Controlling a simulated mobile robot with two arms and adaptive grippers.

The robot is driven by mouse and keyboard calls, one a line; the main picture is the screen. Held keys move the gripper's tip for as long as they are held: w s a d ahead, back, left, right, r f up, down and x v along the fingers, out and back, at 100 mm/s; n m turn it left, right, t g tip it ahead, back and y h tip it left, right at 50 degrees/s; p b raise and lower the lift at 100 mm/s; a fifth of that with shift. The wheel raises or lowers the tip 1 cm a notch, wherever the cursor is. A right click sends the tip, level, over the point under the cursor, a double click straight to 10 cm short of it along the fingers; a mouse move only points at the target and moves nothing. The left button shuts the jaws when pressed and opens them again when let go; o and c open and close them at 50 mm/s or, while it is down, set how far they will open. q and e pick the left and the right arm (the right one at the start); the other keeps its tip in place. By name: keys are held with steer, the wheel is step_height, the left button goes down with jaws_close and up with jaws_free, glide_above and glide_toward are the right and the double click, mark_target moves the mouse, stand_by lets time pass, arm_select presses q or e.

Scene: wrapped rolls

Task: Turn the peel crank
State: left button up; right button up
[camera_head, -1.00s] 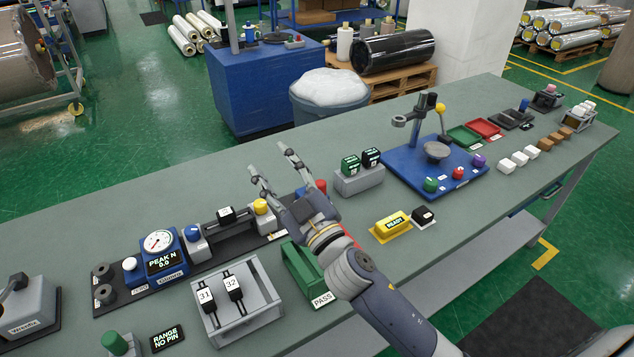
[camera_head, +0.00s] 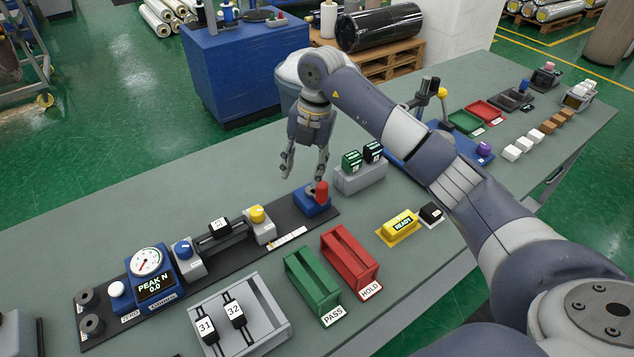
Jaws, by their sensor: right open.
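The peel crank is a blue block (camera_head: 311,206) with an upright red handle (camera_head: 321,191), at the right end of a black base plate (camera_head: 213,261). My right gripper (camera_head: 304,178) points down just above the crank, its fingers open. One finger is left of the red handle and the other is close over its top; I cannot tell if it touches. Along the plate are a blue peel gauge (camera_head: 150,272) reading PEAK N 0.0, a blue-knobbed clamp (camera_head: 187,262) and a yellow-knobbed clamp (camera_head: 260,226). My left gripper is not in view.
In front are green PASS (camera_head: 310,280) and red HOLD (camera_head: 350,262) trays and a grey rack (camera_head: 262,313) holding strips 31 and 32. My right arm hides part of the blue stand (camera_head: 402,157).

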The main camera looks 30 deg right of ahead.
mark_target(322, 183)
steer(key=shift+m+g+h, duration=0.3)
steer(key=shift+m+h, duration=0.3)
steer(key=shift+h, duration=0.1)
steer(key=d, duration=0.2)
steer(key=d+r, duration=0.1)
steer(key=d, duration=0.1)
steer(key=shift+d+r, duration=0.15)
steer(key=shift+r, duration=0.05)
steer(key=shift+s+d+f, duration=0.1)
steer(key=shift+s+d, duration=0.05)
steer(key=shift+d, duration=0.05)
step_height(322, 183, down, 9)
steer(key=p, duration=0.3)
steer(key=shift+f, duration=0.15)
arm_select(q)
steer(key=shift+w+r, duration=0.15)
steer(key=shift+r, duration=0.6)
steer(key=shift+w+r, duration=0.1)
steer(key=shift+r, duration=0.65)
arm_select(e)
steer(key=shift+f, duration=0.5)
steer(key=c, duration=1.1)
